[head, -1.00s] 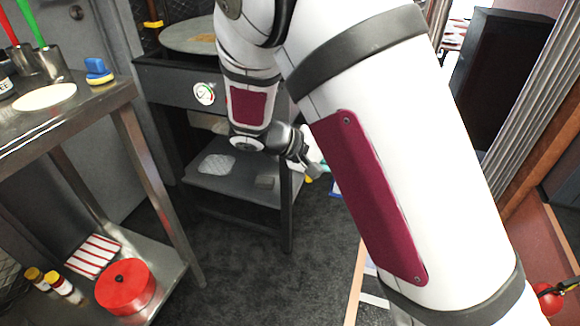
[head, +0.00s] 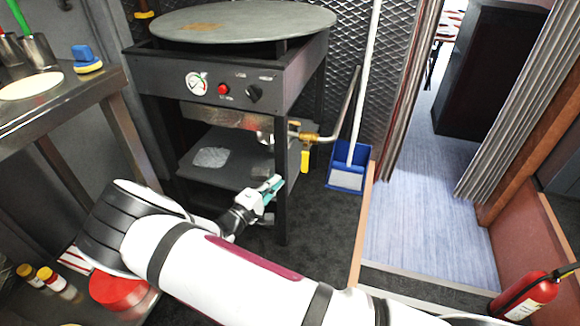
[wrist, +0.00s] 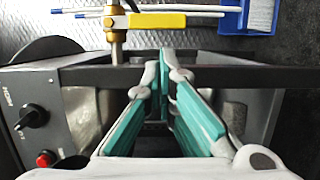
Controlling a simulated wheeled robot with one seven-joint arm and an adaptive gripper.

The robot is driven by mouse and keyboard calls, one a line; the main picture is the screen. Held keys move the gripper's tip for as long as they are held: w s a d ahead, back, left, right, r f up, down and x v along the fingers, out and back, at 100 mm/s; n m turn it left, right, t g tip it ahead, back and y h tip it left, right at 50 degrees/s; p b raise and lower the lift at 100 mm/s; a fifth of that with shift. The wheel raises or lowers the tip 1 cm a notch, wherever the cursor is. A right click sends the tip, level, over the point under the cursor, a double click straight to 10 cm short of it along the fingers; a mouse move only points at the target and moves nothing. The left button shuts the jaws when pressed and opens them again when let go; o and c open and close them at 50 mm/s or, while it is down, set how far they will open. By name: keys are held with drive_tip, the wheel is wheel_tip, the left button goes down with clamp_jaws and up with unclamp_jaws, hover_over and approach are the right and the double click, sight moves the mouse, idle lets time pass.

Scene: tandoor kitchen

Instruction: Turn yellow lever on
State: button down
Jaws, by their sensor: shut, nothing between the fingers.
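The yellow lever (head: 305,160) hangs down from a brass valve (head: 306,137) on a pipe at the right side of the black tandoor stand (head: 158,72). In the wrist view the lever (wrist: 158,20) lies across the top, pointing right from the brass fitting (wrist: 116,30). My gripper (head: 275,183) is below and left of the lever in the head view, beside the stand's front leg, and apart from the lever. In the wrist view its teal-padded fingers (wrist: 164,58) meet at the tips with nothing between them, beyond which a dark frame bar crosses.
The stand's leg (head: 281,190) is close to my gripper. A control panel carries a gauge (head: 196,83), red button (head: 223,89) and black knob (head: 254,93). A blue dustpan (head: 348,165) stands right of the lever. A steel table (head: 60,105) is at left; a fire extinguisher (head: 527,294) at lower right.

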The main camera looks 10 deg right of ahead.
sight(305, 157)
drive_tip(key=shift+w+a+f, duration=0.1)
drive_tip(key=shift+a+f, duration=0.2)
drive_tip(key=shift+f, duration=0.05)
drive_tip(key=shift+d, duration=0.1)
drive_tip(key=b+x, duration=0.3)
drive_tip(key=x, duration=0.7)
